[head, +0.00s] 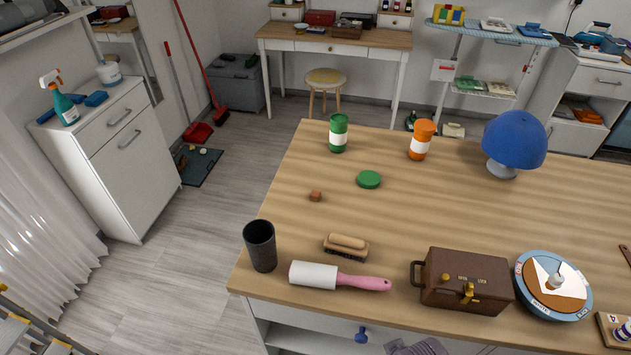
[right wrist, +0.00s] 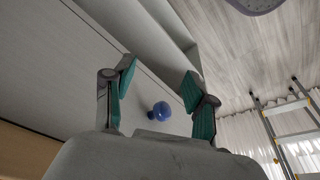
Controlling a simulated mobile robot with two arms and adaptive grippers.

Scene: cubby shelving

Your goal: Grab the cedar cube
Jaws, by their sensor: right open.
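The cedar cube (head: 315,196) is a small reddish-brown block on the wooden tabletop (head: 450,208). It lies left of centre in the head view, in front of the green lid and behind the brush. My right gripper (right wrist: 159,72) shows only in the right wrist view. Its teal-padded fingers are spread with nothing between the tips. It is near the white front below the tabletop, away from the cube, which is not in that view. My left gripper is in neither view.
Near the cube are a green lid (head: 368,179), a brush (head: 346,247), a black cup (head: 260,246) and a lint roller (head: 338,277). A brown case (head: 466,281) stands at the front. A blue knob (right wrist: 161,111) sticks out from the white front. Tabletop right of the cube is clear.

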